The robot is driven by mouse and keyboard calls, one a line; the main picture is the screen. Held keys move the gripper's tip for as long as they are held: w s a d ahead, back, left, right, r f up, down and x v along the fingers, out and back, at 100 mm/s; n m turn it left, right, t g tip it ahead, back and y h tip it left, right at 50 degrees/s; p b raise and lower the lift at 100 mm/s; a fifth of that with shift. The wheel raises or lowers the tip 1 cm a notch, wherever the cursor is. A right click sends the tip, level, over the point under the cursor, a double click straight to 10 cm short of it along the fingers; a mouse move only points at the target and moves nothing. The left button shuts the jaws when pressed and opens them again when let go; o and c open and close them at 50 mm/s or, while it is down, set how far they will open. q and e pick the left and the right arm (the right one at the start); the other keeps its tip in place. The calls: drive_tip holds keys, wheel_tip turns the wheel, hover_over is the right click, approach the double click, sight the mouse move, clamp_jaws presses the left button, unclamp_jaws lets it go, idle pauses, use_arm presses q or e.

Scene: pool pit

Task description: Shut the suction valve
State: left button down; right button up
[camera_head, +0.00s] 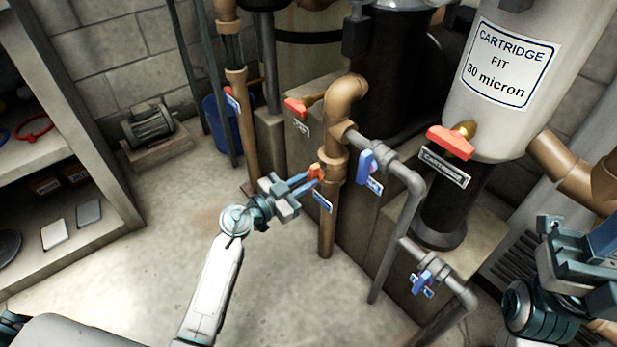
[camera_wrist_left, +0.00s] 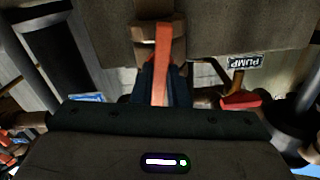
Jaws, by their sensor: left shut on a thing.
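An orange-red valve handle (camera_head: 316,172) sits on the vertical brown pipe (camera_head: 327,230) near the middle of the head view. A blue-edged tag (camera_head: 322,201) hangs just below it; its words are too small to read, so I cannot confirm it is the suction valve. My left gripper (camera_head: 305,181) is shut on this handle, coming from the left. In the left wrist view the handle (camera_wrist_left: 162,62) lies between the dark fingers and points from the pipe towards the camera. My right gripper (camera_head: 597,262) is at the right edge, partly cut off, away from the valves.
Other red handles are behind (camera_head: 295,107) and on the cartridge housing (camera_head: 452,140). Blue handles (camera_head: 366,165) and (camera_head: 424,280) sit on grey pipes. A PUMP tag (camera_wrist_left: 246,62) shows in the wrist view beside a red handle (camera_wrist_left: 240,100). Shelves (camera_head: 100,215) stand left; floor between is clear.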

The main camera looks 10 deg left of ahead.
use_arm(q)
drive_tip(key=m, duration=0.3)
drive_tip(key=shift+m, duration=0.4)
drive_tip(key=m, duration=0.3)
drive_tip(key=shift+m, duration=0.4)
drive_tip(key=m, duration=0.4)
drive_tip(key=shift+f, duration=0.1)
drive_tip(key=m, duration=0.4)
drive_tip(key=shift+m+b, duration=0.3)
drive_tip(key=shift+b, duration=0.1)
drive_tip(key=c, duration=1.3)
unclamp_jaws()
drive_tip(key=shift+a, duration=0.1)
